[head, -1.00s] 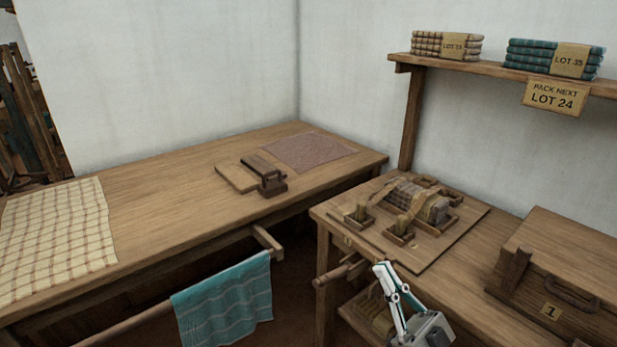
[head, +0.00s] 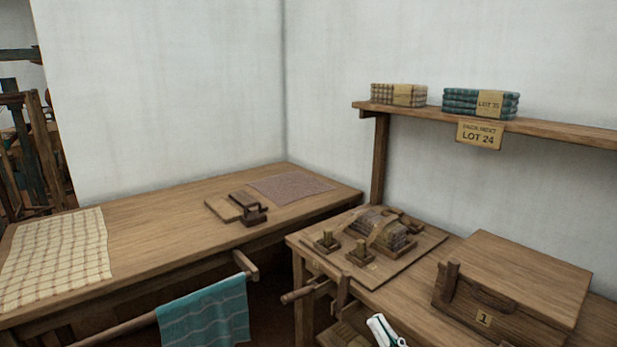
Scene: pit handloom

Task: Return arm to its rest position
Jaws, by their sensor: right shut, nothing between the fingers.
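My right gripper (head: 383,331) shows only in part at the bottom edge of the head view, in front of the right-hand table. Its white and dark fingers are together with nothing between them. It is apart from the wooden board (head: 424,247) on the table, which carries a strapped bundle of folded cloth (head: 385,229) and small wooden blocks. The rest of my right arm is out of the picture. My left gripper is not in view.
A lidded wooden chest (head: 520,285) marked 1 stands on the right table. A teal cloth (head: 205,318) hangs from a rail at the front. The long left table (head: 150,225) holds a checked cloth (head: 58,258). A wall shelf (head: 560,131) bears folded stacks.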

